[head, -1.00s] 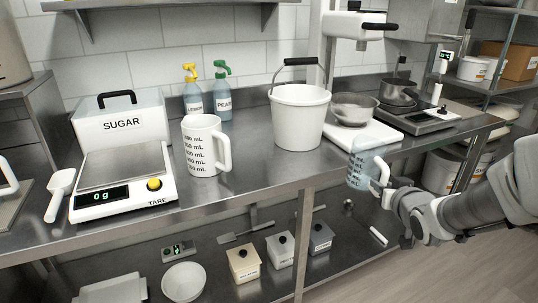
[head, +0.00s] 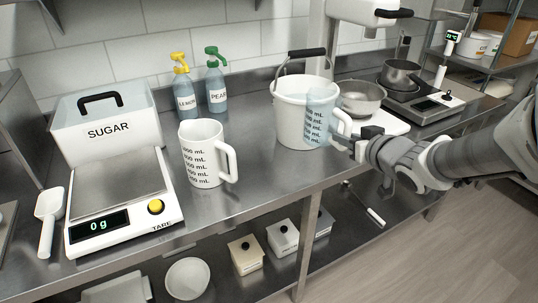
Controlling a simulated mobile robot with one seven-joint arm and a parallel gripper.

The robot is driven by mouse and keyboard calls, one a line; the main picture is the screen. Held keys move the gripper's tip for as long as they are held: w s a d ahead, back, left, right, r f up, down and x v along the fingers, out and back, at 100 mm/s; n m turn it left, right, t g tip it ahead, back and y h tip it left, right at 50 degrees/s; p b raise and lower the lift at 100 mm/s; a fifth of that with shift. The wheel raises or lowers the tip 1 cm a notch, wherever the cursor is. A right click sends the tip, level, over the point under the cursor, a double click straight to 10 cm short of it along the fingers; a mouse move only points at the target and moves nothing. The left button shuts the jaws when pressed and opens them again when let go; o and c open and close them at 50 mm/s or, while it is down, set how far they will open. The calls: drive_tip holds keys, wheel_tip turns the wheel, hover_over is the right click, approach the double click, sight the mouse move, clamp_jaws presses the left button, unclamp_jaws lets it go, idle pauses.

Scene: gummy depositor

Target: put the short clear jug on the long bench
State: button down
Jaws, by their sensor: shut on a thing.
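The short clear jug (head: 317,122) is bluish and see-through, with dark mL marks and a white handle on its right. My gripper (head: 352,142) is shut on the jug's handle. The jug is upright and appears in front of the white bucket, over the front part of the long steel bench (head: 265,190). I cannot tell how far its base is from the bench top. The gripper's fingertips are small and partly hidden at the handle.
A white jug (head: 203,155), a scale (head: 118,205) and a sugar bin (head: 105,125) stand to the left. Two spray bottles (head: 215,85) are behind. The white bucket (head: 290,110) and a steel bowl (head: 361,98) are close to the held jug. Bare bench shows between white jug and bucket.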

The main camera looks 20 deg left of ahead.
drive_tip(key=shift+w+a+r, duration=0.1)
drive_tip(key=shift+a+r, duration=0.2)
drive_tip(key=shift+a, duration=0.2)
drive_tip(key=shift+s+a+f+b, duration=0.55)
drive_tip(key=shift+a+f+b, duration=0.95)
drive_tip(key=shift+a+f, duration=0.35)
drive_tip(key=shift+s+a+f+b, duration=0.5)
drive_tip(key=shift+a+f+b, duration=1.05)
drive_tip(key=shift+a+f, duration=0.3)
drive_tip(key=shift+s+a+f+b, duration=0.55)
drive_tip(key=shift+a+f+b, duration=0.95)
drive_tip(key=shift+a+f, duration=0.35)
drive_tip(key=shift+f, duration=0.1)
drive_tip(key=c, duration=0.8)
unclamp_jaws()
drive_tip(key=shift+o, duration=0.2)
